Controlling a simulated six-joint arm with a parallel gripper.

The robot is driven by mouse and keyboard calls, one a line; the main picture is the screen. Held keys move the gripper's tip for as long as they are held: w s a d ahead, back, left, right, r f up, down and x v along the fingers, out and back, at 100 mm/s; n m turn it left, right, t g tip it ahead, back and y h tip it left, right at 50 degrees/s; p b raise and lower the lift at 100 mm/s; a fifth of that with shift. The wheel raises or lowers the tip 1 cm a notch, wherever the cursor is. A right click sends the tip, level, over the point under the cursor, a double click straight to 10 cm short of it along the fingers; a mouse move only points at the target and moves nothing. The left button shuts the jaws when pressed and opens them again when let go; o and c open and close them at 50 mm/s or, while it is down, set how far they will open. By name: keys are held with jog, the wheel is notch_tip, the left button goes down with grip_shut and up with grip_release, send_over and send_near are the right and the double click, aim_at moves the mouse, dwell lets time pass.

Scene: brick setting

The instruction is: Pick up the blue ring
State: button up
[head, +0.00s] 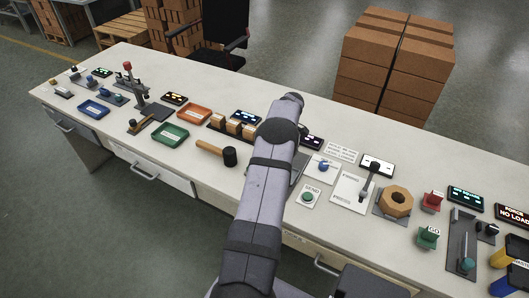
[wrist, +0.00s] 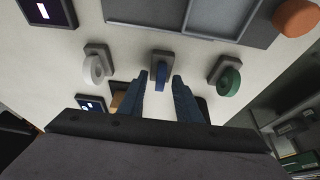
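The blue ring (wrist: 161,80) is in the upper middle of the wrist view, against a small grey plate. It appears edge-on, so its hole is hard to see. My gripper (wrist: 159,76) is open, with one dark blue finger to each side of the ring at the tips. I cannot tell whether either finger touches it. In the head view my own arm covers the middle of the bench, and I cannot make out the gripper or the ring there.
A white ring (wrist: 95,70) on a grey plate stands left of the blue one, and a green ring (wrist: 229,82) stands right. A grey tray-like panel (wrist: 190,16) lies beyond. The bench (head: 395,150) is crowded with devices, trays (head: 170,135) and a mallet (head: 215,152).

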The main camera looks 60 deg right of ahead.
jog(key=c, duration=0.7)
